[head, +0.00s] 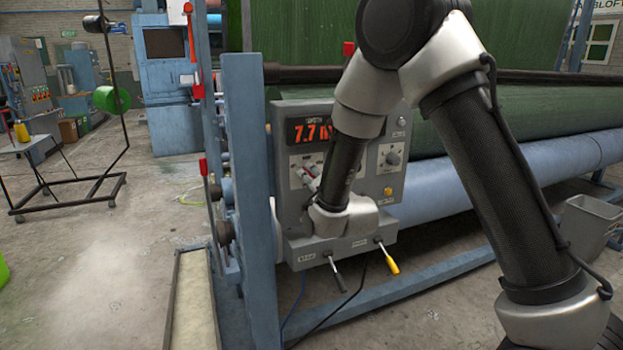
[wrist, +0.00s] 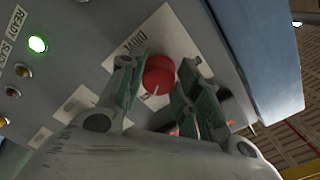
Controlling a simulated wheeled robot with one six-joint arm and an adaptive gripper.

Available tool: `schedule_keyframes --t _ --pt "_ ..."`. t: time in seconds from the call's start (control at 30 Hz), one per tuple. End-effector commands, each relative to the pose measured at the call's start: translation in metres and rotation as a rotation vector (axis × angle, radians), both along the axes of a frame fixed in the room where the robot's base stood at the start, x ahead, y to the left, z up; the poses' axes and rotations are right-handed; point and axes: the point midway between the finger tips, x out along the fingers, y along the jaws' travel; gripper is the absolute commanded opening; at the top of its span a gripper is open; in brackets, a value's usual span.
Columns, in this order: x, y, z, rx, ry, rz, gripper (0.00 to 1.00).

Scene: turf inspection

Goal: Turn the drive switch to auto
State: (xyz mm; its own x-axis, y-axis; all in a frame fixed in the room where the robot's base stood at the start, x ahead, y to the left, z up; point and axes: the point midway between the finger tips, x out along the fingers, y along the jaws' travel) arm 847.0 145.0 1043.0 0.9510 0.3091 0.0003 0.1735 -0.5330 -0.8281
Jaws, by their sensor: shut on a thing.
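A red rotary knob (wrist: 159,74) with a pale pointer line sits on a white label plate on the grey control panel (head: 283,133). The pointer line runs toward the lower part of the plate in the wrist view. In the head view my gripper (head: 308,178) is at the panel's left side, and my arm covers part of the panel.
A blue post (head: 250,180) stands close left. A green light (wrist: 37,44) glows on the panel.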

Motion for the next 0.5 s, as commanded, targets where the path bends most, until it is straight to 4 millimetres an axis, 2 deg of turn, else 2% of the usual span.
schedule_keyframes --t 0.47,0.5 --pt "-0.0003 -0.0007 -0.0009 0.012 0.006 -0.002 0.09" --pt "-0.0003 -0.0008 -0.0009 0.012 0.006 -0.002 0.40"
